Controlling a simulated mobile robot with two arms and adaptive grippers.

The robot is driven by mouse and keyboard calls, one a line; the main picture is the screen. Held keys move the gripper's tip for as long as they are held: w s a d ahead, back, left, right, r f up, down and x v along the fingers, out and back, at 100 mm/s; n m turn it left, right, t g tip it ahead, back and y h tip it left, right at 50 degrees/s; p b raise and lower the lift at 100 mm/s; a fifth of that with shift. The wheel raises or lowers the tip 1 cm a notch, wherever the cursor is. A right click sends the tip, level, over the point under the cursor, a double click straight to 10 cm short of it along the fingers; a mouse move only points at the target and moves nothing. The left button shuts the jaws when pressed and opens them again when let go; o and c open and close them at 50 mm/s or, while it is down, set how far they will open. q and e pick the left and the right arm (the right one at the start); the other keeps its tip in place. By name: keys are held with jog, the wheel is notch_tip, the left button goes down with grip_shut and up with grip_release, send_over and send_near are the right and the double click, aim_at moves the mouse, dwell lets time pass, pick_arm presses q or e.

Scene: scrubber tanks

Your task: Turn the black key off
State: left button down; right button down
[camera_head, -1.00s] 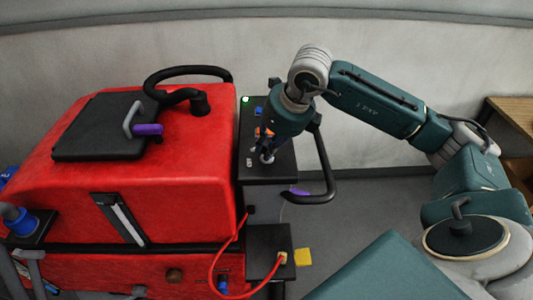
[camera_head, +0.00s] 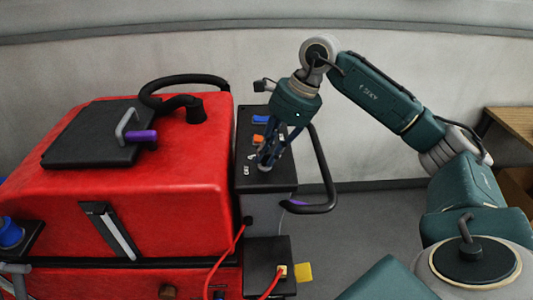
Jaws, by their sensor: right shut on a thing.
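The black control panel (camera_head: 280,180) sits at the right end of the red scrubber machine (camera_head: 150,180). My right gripper (camera_head: 265,163) comes down onto the panel's front part from above, its fingers close together. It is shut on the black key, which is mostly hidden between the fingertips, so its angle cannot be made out. Small white markings (camera_head: 248,169) show on the panel just left of the fingers. My left gripper is not in view.
A blue switch (camera_head: 260,119) and an orange switch (camera_head: 258,139) lie behind the fingers on the panel. A black handle loop (camera_head: 329,180) curves out right of the panel. A red cable (camera_head: 225,258) hangs in front. Open floor lies to the right.

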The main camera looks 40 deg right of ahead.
jog(key=shift+w+d+r, duration=0.1)
jog(key=shift+r, duration=0.05)
dwell(0.4)
jog(key=c, duration=1.6)
grip_release()
jog(key=shift+c, duration=0.2)
jog(key=v, duration=1.2)
jog(key=shift+d, duration=0.15)
